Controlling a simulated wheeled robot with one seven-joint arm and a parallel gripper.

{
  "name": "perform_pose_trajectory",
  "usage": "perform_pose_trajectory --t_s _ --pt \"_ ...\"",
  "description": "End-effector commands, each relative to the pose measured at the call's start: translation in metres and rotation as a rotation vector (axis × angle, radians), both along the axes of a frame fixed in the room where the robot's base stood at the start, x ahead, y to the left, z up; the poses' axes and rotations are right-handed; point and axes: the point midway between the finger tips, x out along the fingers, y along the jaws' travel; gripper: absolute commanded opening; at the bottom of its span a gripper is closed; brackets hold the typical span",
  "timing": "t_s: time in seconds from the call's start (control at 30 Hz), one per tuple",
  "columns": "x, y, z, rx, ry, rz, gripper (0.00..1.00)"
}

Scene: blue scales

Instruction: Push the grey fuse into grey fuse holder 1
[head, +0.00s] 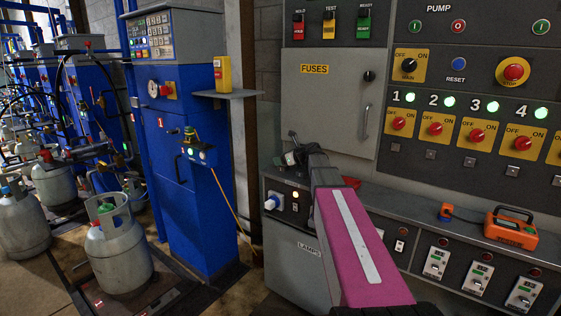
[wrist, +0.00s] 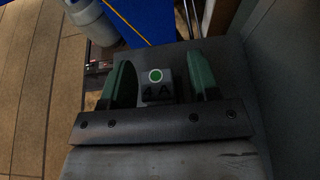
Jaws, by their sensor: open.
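My gripper (wrist: 162,86) is open, with its two green fingers on either side of a small dark grey block (wrist: 158,92). A gap shows beside each finger, and the block seems to rest on a grey surface. In the head view my gripper (head: 291,157) is small, at the far end of my pink arm, above the left end of the grey ledge. The cabinet (head: 325,100) labelled "FUSES" has its door shut. No fuse holder is visible.
A control panel with numbered switches (head: 435,129) stands at the right. An orange device (head: 511,231) and a red object (head: 351,182) lie on the ledge. A blue machine (head: 183,140) and gas cylinders (head: 117,258) stand at the left.

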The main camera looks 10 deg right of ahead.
Motion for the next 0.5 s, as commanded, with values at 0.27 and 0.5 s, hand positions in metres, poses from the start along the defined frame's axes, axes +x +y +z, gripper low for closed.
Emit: perform_pose_trajectory --t_s 0.27,0.5 --pt "-0.036 -0.033 0.019 0.000 -0.002 -0.003 0.56" --pt "-0.058 -0.057 0.033 -0.001 -0.001 -0.002 0.56"
